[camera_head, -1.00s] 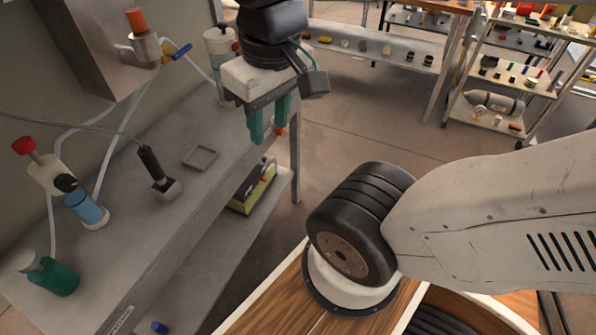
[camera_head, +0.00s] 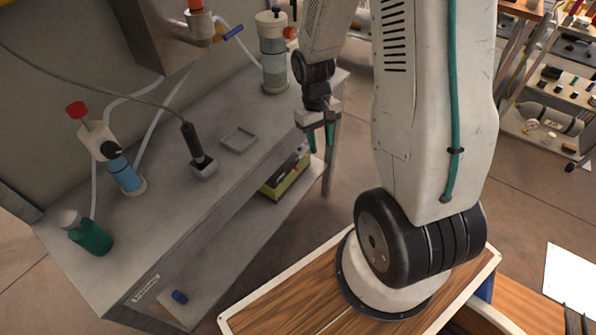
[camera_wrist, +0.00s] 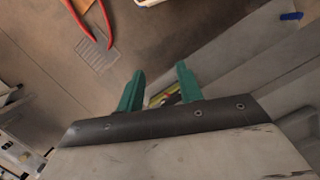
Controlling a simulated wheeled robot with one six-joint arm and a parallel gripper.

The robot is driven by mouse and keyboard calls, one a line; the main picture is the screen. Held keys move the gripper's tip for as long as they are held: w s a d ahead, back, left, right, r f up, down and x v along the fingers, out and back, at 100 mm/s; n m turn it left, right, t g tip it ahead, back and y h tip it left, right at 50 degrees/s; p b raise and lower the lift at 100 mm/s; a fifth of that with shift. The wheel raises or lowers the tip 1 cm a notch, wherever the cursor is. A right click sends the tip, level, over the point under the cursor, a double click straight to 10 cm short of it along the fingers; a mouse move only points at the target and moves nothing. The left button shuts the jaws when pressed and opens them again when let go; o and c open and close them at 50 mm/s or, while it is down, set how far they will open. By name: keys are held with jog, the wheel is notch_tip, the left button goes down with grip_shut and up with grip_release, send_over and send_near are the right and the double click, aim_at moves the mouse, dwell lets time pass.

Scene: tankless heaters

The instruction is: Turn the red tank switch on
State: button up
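A red knob (camera_head: 76,109) tops a white and blue tank unit (camera_head: 120,170) on the left of the grey bench. A second tank, grey and clear (camera_head: 273,55), stands at the bench's back end with an orange-red knob (camera_head: 291,32) at its side. I cannot tell which of these is the red tank switch. My gripper (camera_head: 320,137) hangs beside the bench's right edge, apart from both knobs. In the wrist view its two teal fingers (camera_wrist: 160,88) are spread, with nothing between them.
A metal heater box (camera_head: 155,35) with an orange-topped valve and blue lever overhangs the bench (camera_head: 150,240). A black-handled tool (camera_head: 198,155), small tray (camera_head: 238,139) and green bottle (camera_head: 90,237) stand on it. A yellow-green box (camera_head: 285,178) sits on the lower shelf.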

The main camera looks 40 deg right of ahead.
jog(key=w+d+f+n+t, duration=0.1)
jog(key=w+d+f, duration=0.15)
jog(key=f, duration=0.95)
jog(key=w+d+f+n+t, duration=0.1)
jog(key=d+f+t, duration=0.15)
jog(key=f, duration=0.95)
jog(key=n+t+h, duration=0.1)
jog(key=n+t, duration=0.3)
jog(key=t, duration=0.9)
send_near(296, 169)
jog(key=x, duration=0.8)
jog(key=shift+w+f, duration=0.2)
jog(key=shift+w, duration=0.1)
grip_shut()
